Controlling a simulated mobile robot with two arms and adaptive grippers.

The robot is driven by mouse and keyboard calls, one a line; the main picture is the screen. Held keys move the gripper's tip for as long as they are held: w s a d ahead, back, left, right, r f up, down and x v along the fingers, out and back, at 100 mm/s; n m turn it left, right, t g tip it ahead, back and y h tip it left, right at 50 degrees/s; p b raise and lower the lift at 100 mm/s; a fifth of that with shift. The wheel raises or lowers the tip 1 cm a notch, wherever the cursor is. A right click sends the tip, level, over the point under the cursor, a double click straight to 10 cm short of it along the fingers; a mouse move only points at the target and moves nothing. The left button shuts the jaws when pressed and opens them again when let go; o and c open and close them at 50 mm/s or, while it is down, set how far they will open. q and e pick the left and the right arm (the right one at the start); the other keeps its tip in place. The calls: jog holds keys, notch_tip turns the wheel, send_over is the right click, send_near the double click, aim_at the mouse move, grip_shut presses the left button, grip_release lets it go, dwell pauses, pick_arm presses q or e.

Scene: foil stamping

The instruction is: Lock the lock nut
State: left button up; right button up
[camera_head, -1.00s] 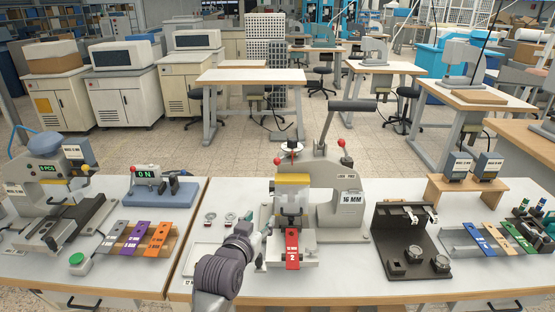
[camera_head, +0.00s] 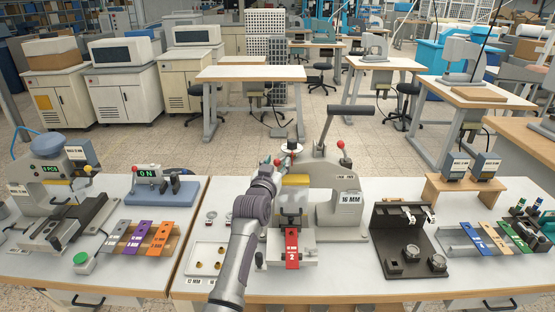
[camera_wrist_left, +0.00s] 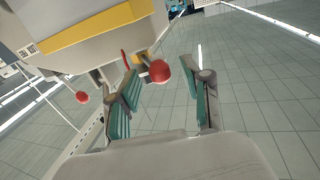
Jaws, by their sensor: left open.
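The stamping press (camera_head: 336,200) with a yellow band stands at the middle of the front bench, marked 16 MM. I cannot tell which part is the lock nut. My left gripper (camera_head: 284,160) is raised beside the top of the press, partly merged with it. In the left wrist view its teal-padded fingers (camera_wrist_left: 166,88) are open. A red knob (camera_wrist_left: 160,71) shows between the finger lines, nearer the left finger; I see no grip on it. Another red knob (camera_wrist_left: 83,97) is at left. My right gripper is not in view.
A red tag plate (camera_head: 292,247) lies at the press's front. A white tray (camera_head: 226,277) with small brass pieces is at its left, a black fixture (camera_head: 383,250) at its right. The press's black lever (camera_head: 351,109) rises behind. Another machine (camera_head: 50,180) stands at far left.

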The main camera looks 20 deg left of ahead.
pick_arm(q)
jog(key=shift+w, duration=0.7)
jog(key=shift+c, duration=0.4)
